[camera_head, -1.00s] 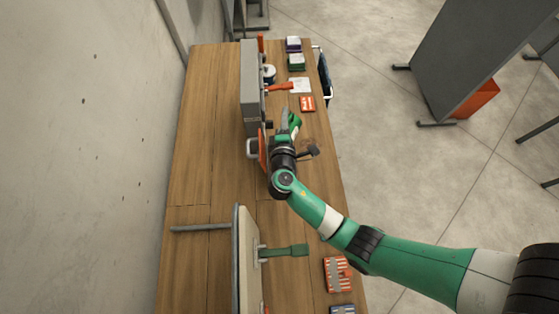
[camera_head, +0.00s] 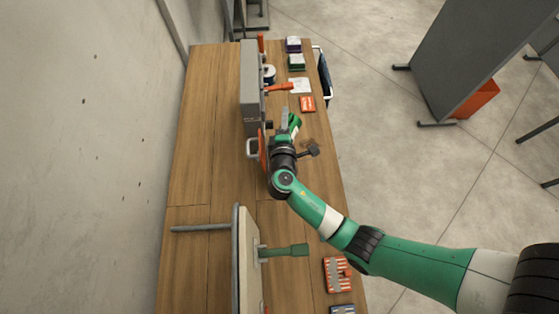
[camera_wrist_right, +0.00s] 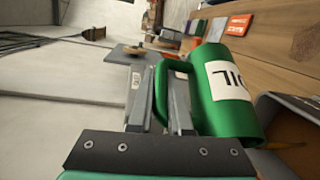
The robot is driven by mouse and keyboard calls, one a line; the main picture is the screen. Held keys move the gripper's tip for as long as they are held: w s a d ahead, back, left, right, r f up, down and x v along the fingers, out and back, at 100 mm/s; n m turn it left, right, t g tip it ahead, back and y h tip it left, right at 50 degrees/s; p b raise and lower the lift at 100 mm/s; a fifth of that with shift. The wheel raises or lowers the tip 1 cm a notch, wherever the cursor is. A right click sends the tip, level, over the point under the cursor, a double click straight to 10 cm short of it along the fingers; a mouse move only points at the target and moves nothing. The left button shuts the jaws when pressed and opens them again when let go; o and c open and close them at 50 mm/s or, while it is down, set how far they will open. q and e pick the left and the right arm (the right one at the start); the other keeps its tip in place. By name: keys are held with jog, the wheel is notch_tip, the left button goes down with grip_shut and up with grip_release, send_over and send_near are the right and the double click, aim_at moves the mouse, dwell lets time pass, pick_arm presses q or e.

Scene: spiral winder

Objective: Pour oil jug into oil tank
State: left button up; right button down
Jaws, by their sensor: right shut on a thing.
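The green oil jug (camera_wrist_right: 222,100) has a white label reading OIL and fills the middle right of the wrist view. My right gripper (camera_wrist_right: 160,100) is shut on the jug's green handle, with its grey fingers on either side. In the head view the jug (camera_head: 294,122) shows just beyond my right gripper (camera_head: 285,137), partly hidden. A grey-rimmed container (camera_wrist_right: 298,112), perhaps the oil tank, sits against the jug's lower right in the wrist view. An orange-brown streak lies under the jug's end there; I cannot tell if it is flowing oil. My left gripper is out of view.
The wooden bench (camera_head: 195,130) is clear along its left side. A tall grey box (camera_head: 249,85) stands beyond my gripper.

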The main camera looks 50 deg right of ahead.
jog(key=shift+a+r+p, duration=0.25)
jog(key=shift+r+p, duration=0.05)
jog(key=shift+p, duration=0.45)
jog(key=shift+s+a+h, duration=0.1)
jog(key=shift+a+h, duration=0.05)
jog(key=shift+h, duration=0.15)
